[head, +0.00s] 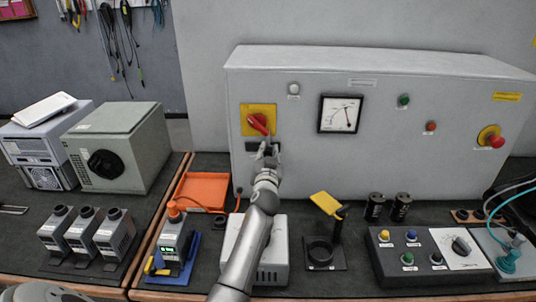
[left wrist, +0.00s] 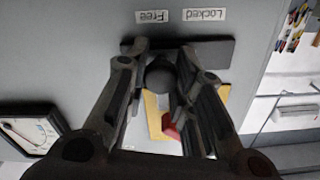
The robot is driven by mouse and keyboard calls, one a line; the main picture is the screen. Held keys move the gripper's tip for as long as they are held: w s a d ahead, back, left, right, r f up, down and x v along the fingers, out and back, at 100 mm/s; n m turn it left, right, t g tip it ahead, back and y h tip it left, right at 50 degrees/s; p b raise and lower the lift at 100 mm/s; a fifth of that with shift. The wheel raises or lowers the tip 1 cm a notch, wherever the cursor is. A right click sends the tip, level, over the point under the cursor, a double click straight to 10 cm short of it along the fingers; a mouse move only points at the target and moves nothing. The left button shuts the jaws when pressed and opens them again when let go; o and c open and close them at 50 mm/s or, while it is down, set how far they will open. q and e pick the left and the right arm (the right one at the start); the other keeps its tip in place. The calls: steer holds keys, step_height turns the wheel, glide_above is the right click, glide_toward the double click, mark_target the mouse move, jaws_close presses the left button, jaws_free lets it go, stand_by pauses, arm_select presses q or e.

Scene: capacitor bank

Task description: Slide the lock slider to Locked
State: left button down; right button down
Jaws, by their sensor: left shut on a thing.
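The lock slider is a dark round knob (left wrist: 160,76) on a dark horizontal track plate (left wrist: 212,52) on the grey cabinet front. The left wrist view is turned upside down and shows a Free label (left wrist: 152,16) and a Locked label (left wrist: 205,14) by the track. The knob sits on the Free side of the track. My left gripper (head: 267,152) (left wrist: 158,82) has its fingers on either side of the knob and is shut on it. In the head view my gripper hides the knob. My right gripper is not in view.
A red rotary handle (head: 259,124) on a yellow plate (head: 248,111) is just above the track. A gauge (head: 340,114) and a red emergency button (head: 495,140) are to the right. An orange tray (head: 203,188), a grey box (head: 284,262) and a yellow-topped stand (head: 325,203) stand on the bench below.

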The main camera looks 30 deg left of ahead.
arm_select(q)
steer(key=shift+s+a, duration=0.1)
steer(key=a, duration=0.1)
steer(key=s+a+p, duration=0.1)
steer(key=shift+s+a, duration=0.3)
steer(key=shift+a, duration=0.05)
steer(key=c, duration=1.5)
jaws_free()
steer(key=o, duration=0.3)
steer(key=shift+s+a, duration=0.1)
